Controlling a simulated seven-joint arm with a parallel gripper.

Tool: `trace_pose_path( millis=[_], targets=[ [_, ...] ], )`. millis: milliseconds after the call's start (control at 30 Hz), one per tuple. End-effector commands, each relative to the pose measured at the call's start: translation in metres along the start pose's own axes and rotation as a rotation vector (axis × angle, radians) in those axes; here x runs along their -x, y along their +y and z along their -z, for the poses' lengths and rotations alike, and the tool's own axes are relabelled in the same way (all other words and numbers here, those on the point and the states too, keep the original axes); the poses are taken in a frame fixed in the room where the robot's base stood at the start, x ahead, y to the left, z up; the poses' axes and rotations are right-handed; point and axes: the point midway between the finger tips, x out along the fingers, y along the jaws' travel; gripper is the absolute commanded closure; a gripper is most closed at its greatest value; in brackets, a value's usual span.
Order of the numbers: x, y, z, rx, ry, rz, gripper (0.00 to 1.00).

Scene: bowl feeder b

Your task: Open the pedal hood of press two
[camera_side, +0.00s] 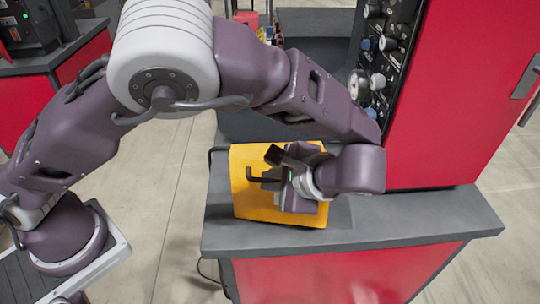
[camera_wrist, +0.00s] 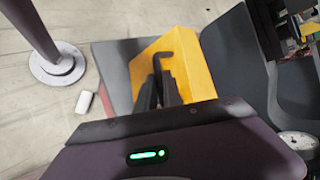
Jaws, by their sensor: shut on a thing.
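The yellow pedal hood (camera_side: 243,205) sits on the grey top at the front of the red press. Whether it is lifted at all I cannot tell. It also shows in the wrist view (camera_wrist: 195,72), with a dark hooked handle (camera_wrist: 163,57) on it. My gripper (camera_side: 268,172) is over the hood, and in the wrist view its fingers (camera_wrist: 161,88) are closed together at the handle's lower part. The fingers hide the part of the handle they hold, and my arm hides part of the hood. The pedal is not visible.
The grey ledge (camera_side: 410,222) runs bare to the right of the hood. The red press body with a dark control panel (camera_side: 385,60) of knobs rises close behind my wrist. Open floor (camera_side: 150,210) lies to the left. A small white object (camera_wrist: 84,102) lies there.

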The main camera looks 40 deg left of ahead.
Motion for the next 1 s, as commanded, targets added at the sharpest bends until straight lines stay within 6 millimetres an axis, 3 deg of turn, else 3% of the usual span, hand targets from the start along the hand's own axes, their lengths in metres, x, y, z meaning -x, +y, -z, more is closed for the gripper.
trace_pose_path(
  millis=[100,400,1000],
  targets=[
    [0.002,0.02,0.001,0.034,-0.018,0.087,1.0],
    [0.004,0.053,0.005,0.111,-0.045,0.244,1.0],
    [0.004,0.071,0.008,0.15,-0.055,0.316,1.0]
  ],
)
